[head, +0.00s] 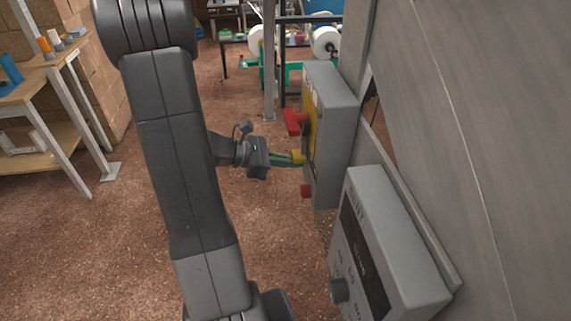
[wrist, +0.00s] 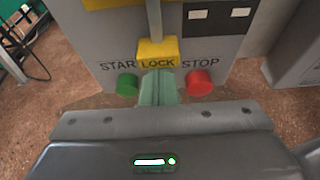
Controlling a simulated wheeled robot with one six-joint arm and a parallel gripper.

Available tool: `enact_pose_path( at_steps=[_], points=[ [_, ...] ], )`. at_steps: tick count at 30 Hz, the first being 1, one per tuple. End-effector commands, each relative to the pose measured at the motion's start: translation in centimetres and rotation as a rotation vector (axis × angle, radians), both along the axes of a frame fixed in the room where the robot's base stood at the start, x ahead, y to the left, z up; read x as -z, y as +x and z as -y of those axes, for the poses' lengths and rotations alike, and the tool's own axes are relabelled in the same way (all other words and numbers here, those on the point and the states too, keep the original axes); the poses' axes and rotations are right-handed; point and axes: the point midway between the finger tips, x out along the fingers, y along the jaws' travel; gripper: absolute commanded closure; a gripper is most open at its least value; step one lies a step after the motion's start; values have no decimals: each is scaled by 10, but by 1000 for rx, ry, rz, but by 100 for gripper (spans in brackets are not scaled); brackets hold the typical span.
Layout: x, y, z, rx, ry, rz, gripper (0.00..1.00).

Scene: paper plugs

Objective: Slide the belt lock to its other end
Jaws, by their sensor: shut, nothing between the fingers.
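The belt lock is a yellow block (wrist: 157,50) on the front of a grey control box (wrist: 100,48). In the head view the yellow block (head: 298,155) is at the tip of my gripper (head: 285,161). My gripper's green fingers (wrist: 158,88) are closed together with nothing between them. Their tips point at the panel right below the yellow block. I cannot tell whether they touch it.
A green start button (wrist: 127,84) and a red stop button (wrist: 199,82) flank my fingers closely. A red handle (head: 293,122) sticks out higher on the box. A second grey panel with a knob (head: 340,290) stands nearer. Open floor lies to the left.

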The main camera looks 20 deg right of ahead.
Motion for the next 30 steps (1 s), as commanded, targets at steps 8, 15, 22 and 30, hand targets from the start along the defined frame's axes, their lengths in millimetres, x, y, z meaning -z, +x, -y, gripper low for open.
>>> enact_pose_path(
  at_steps=[8, 15, 22, 30],
  points=[
    [0, 0, 0, 0, 0, 0, 100],
    [-20, 0, 0, -1, 0, 1, 100],
    [-33, 1, 0, -1, -4, 0, 100],
    [-35, 2, 0, -4, -9, 6, 100]
  ],
)
